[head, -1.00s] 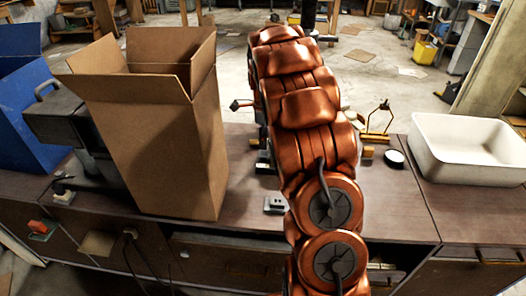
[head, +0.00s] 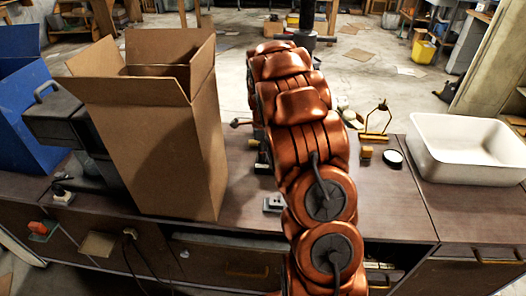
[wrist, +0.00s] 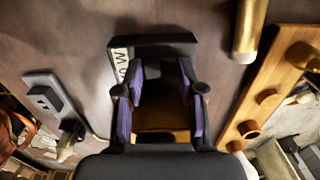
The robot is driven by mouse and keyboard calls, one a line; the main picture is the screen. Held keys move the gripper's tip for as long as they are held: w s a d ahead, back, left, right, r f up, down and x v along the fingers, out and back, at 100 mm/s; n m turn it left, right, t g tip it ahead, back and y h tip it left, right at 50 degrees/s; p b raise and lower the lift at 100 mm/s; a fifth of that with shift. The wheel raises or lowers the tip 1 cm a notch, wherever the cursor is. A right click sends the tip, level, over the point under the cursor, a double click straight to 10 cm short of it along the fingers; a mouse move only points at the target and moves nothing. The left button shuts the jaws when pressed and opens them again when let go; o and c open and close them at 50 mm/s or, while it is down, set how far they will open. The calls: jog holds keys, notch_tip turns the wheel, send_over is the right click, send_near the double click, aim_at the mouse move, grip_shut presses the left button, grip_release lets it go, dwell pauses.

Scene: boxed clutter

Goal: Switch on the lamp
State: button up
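A grey plate with a black switch-like block (wrist: 45,95) lies to the left. In the head view my copper-coloured arm hides the gripper and the bench beyond it. A small grey switch or socket block (head: 273,204) sits left of the arm.
A tall open cardboard box (head: 165,140) stands left of my arm. A white bin (head: 465,170) stands at the right. In the wrist view, a brass cylinder (wrist: 248,30) and wooden rack (wrist: 270,85) are close on the right.

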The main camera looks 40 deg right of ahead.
grip_shut()
jog(key=shift+w+d+g+y+p, duration=0.1)
jog(key=shift+g+y+p, duration=0.2)
jog(key=shift+g+y, duration=0.15)
jog(key=o, duration=0.5)
grip_release()
jog(key=r, duration=1.2)
jog(key=shift+w+d, duration=0.3)
jog(key=shift+w, duration=0.05)
